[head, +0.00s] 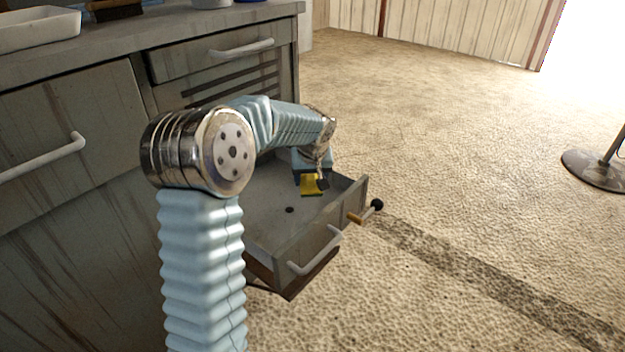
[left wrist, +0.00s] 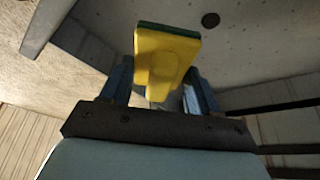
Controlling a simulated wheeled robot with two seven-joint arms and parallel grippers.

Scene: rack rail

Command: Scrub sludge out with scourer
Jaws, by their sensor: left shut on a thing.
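The scourer (head: 310,187) is a yellow sponge block with a green layer, which shows at its far edge in the left wrist view (left wrist: 165,55). My left gripper (head: 319,178) is shut on it, with a blue finger on each side in the left wrist view (left wrist: 160,88). It holds the scourer over the inside of the pulled-out grey drawer (head: 265,195), near its far right part. I cannot tell whether the scourer touches the drawer floor. A small round dark spot (head: 290,210) is on the drawer floor; it also shows in the left wrist view (left wrist: 210,19). My arm hides part of the drawer.
The drawer front has a pale handle (head: 315,252) and a rod with a black knob (head: 375,205) at its right corner. The worn grey cabinet (head: 75,120) stands at left, with a white tray (head: 35,30) on top. A round stand base (head: 595,170) is at far right. Open floor lies between.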

